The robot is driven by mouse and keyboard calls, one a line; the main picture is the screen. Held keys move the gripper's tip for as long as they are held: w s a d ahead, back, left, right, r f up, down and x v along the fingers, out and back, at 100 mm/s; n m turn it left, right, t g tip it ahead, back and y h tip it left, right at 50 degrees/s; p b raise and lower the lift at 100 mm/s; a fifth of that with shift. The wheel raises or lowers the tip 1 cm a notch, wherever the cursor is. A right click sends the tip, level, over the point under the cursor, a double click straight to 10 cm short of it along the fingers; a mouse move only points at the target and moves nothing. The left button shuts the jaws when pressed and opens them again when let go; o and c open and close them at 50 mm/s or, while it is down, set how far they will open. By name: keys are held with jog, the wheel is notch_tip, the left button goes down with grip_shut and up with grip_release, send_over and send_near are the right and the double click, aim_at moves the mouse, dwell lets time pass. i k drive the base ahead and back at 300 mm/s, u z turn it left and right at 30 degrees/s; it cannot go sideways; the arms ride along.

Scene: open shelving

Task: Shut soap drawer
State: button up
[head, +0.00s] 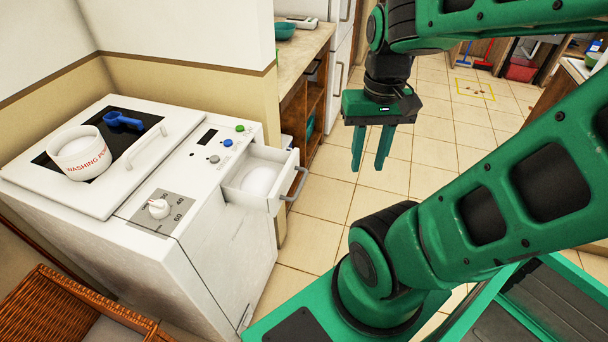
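A white washing machine stands at the left, its control panel (213,150) facing up and toward me. Its soap drawer (245,195) is pulled out at the upper right of the front, with white powder (261,179) inside and a grey handle (295,184) on its outer face. My gripper (369,164) hangs to the right of the drawer and farther back, over the tiled floor, fingers pointing down. Its two green fingers are apart with nothing between them. It does not touch the drawer.
A washing powder tub (79,157) and a blue scoop (122,120) are on the machine's top. A wicker basket (75,308) is at the lower left. A wooden counter (301,55) stands behind. Tiled floor is free between the drawer and my gripper.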

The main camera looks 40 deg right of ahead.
aim_at(260, 180)
jog(key=z, duration=0.05)
jog(key=i, duration=0.35)
jog(key=z, duration=0.4)
jog(key=k, duration=1.9)
jog(key=u, duration=0.4)
jog(key=i, duration=1)
jog(key=z, duration=0.05)
